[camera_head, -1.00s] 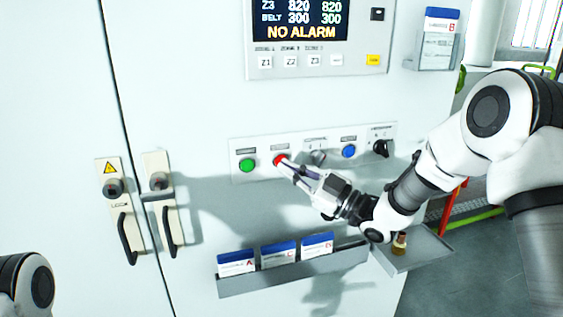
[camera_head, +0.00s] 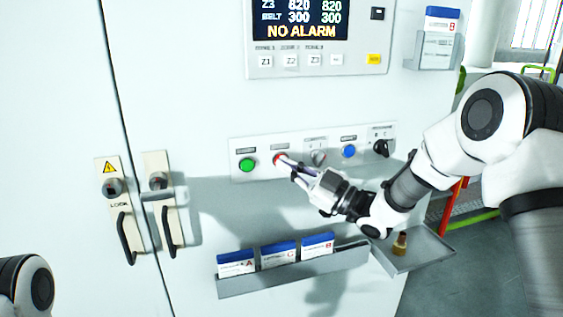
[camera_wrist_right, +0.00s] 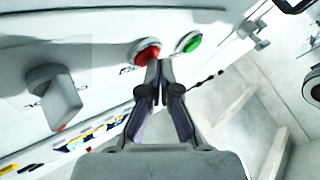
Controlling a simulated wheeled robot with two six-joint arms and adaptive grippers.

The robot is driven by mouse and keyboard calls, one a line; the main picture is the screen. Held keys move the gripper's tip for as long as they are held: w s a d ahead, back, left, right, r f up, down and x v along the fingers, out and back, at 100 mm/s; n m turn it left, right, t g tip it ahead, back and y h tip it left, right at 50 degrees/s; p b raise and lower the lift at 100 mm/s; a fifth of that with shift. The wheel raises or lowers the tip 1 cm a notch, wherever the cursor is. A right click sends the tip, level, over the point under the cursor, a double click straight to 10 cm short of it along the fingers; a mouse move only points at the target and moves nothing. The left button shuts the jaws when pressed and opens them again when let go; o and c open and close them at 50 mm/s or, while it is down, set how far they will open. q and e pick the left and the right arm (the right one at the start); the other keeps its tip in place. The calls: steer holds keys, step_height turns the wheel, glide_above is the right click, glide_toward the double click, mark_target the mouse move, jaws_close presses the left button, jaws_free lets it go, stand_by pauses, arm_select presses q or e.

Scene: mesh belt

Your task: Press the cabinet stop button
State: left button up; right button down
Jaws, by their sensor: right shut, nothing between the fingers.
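The red stop button (camera_head: 279,158) is on the cabinet's control strip (camera_head: 262,172), right of the green button (camera_head: 247,165). My right gripper (camera_head: 284,162) is shut and empty, its fingertips at the red button and partly covering it in the head view. In the right wrist view the red button (camera_wrist_right: 146,52) shows just beyond and left of the shut fingertips (camera_wrist_right: 159,64). I cannot tell whether they touch it. My left gripper is not in view; only part of my left arm shows at the lower left.
The same strip carries a blue button (camera_head: 349,151), a grey knob (camera_head: 318,157) and a black rotary switch (camera_head: 381,148). A display panel (camera_head: 318,66) reading NO ALARM sits above. A card rack (camera_head: 295,272) juts out below, with a small tray (camera_head: 425,248) to its right.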

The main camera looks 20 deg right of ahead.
steer(key=shift+w, duration=0.25)
steer(key=shift+s, duration=0.1)
stand_by(0.5)
steer(key=shift+s+b, duration=0.35)
steer(key=shift+s, duration=0.45)
steer(key=s+b, duration=0.1)
steer(key=s, duration=0.4)
steer(key=shift+d, duration=0.15)
